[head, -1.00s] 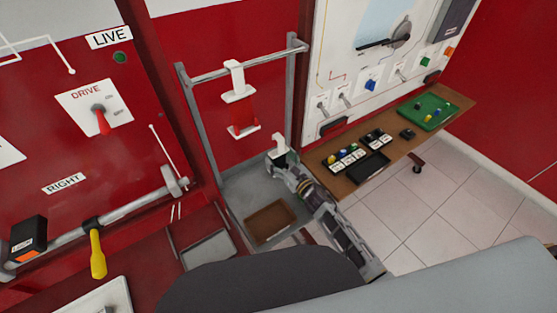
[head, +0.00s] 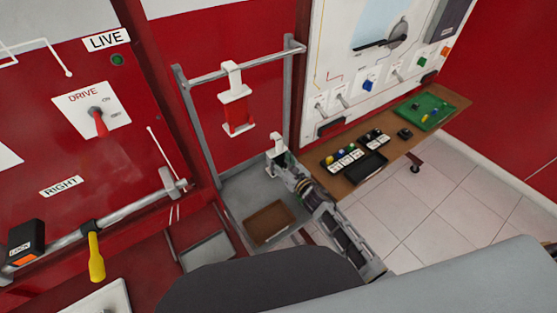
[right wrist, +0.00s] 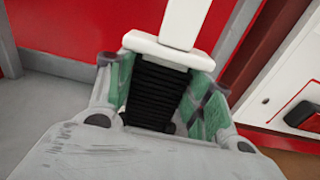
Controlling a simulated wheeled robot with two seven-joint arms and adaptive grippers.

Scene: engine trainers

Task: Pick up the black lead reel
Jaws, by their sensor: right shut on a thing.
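The black lead reel (right wrist: 158,88) has a dark ribbed winding below a white flange and a white upright hanger; its hanger shows in the head view (head: 277,143). My right gripper (right wrist: 163,92) is shut on it, with green pads on both sides of the winding. In the head view, my right gripper (head: 279,165) holds the reel well below the hanging rail, in front of the right post's foot. The reel's lower end is mostly hidden by the gripper. My left gripper is not in view.
A red reel (head: 238,115) hangs from the grey rail (head: 262,60). A brown tray (head: 268,222) lies on the grey base below. A wooden shelf (head: 440,110) with black and green trays is at right. White tiled floor is open at lower right.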

